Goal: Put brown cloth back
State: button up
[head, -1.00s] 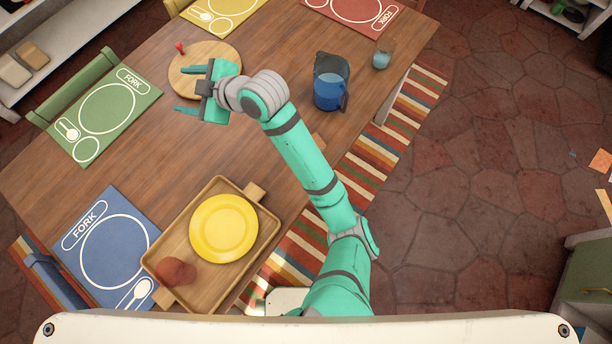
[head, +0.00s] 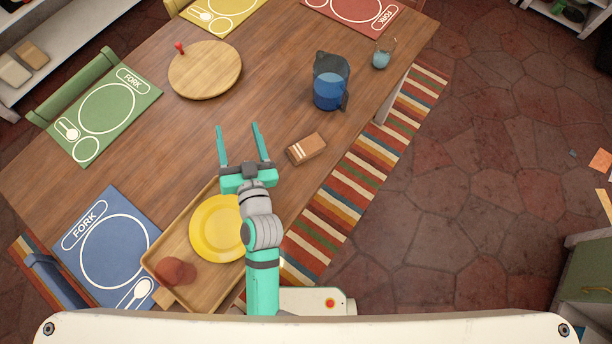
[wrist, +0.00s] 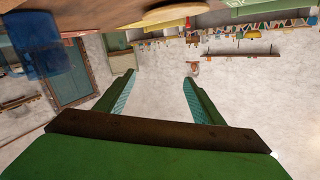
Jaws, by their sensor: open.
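The brown cloth (head: 306,149), folded flat with pale stripes at one end, lies on the wooden table near its right edge. My gripper (head: 238,128) is open and empty to the left of the cloth, apart from it, with its fingers pointing toward the far side of the table. In the wrist view my gripper (wrist: 160,78) also shows nothing between its fingers; the cloth is not visible there. Another folded brown cloth (head: 33,54) lies on the white shelf at the far left, beside a beige one (head: 14,70).
A wooden tray (head: 210,283) with a yellow plate (head: 214,228) and a reddish-brown item (head: 176,270) lies partly under my arm. A blue pitcher (head: 330,90) and a glass (head: 382,56) stand beyond the cloth. A round board (head: 205,72) is farther back. The table's middle is clear.

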jog(key=s+d+f+h, duration=0.1)
jog(key=s+d, duration=0.4)
jog(key=s, duration=0.3)
jog(key=s+d+f+h, duration=0.2)
jog(key=s+d, duration=0.4)
jog(key=s, duration=0.3)
jog(key=s+d+f+g+h, duration=0.1)
jog(key=s+d+f+h, duration=0.1)
jog(key=s+d, duration=0.3)
jog(key=s, duration=0.4)
jog(key=shift+s+d, duration=0.15)
jog(key=shift+d, duration=0.25)
jog(key=shift+c, duration=0.6)
